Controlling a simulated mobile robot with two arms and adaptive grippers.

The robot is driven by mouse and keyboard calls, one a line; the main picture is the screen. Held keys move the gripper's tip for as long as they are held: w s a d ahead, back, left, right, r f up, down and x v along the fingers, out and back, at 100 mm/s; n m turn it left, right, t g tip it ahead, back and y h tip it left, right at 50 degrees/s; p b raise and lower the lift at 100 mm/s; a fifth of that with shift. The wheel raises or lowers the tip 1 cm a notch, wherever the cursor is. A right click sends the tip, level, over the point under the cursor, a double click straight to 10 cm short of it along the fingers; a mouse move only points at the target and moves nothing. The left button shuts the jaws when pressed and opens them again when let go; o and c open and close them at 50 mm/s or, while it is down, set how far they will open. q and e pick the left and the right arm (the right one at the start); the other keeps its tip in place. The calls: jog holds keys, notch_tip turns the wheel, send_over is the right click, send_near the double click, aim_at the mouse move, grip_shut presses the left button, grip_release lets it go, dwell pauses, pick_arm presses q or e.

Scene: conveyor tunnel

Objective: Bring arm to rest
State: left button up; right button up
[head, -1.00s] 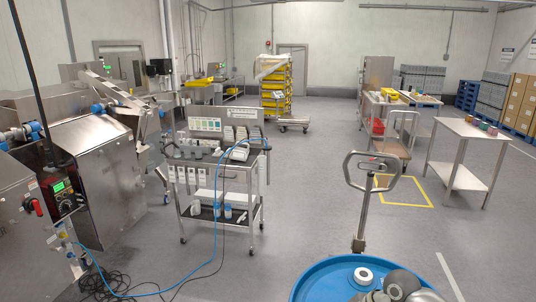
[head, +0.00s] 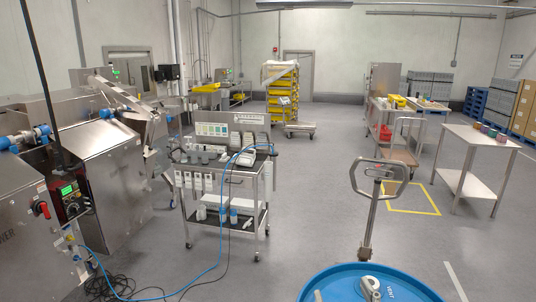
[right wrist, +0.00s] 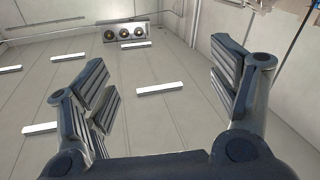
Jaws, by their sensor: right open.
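My right gripper (right wrist: 165,95) shows in the right wrist view. Its two ridged fingers stand wide apart with nothing between them. Beyond them is the ceiling, so this gripper points upward. Neither gripper shows in the head view, so where the right one is relative to the floor objects cannot be told. My left gripper is in neither view.
A blue drum (head: 340,284) stands at the bottom, with a pallet jack handle (head: 376,190) behind it. A steel cart (head: 222,185) with instruments is left of centre, machinery (head: 90,150) at far left. A steel table (head: 470,150) is at right. Open floor lies between.

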jog(key=s+d+f+m+g+h, duration=0.4)
jog(key=s+d+f+g, duration=0.2)
jog(key=s+f+g, duration=0.5)
jog(key=s+a+f+n+g+y, duration=0.15)
jog(key=s+f, duration=0.25)
jog(key=s, duration=0.4)
jog(key=s+f+g, duration=0.2)
jog(key=s+f, duration=0.3)
jog(key=s, duration=0.3)
notch_tip(320, 180, down, 32)
jog(key=s+g+b, duration=0.2)
jog(key=b, duration=0.3)
jog(key=s+d+f+b, duration=0.3)
jog(key=s+f+b, duration=0.1)
jog(key=s+f, duration=1.2)
notch_tip(320, 180, down, 4)
jog(key=shift+r+n+g, duration=0.2)
jog(key=shift+n+g, duration=0.25)
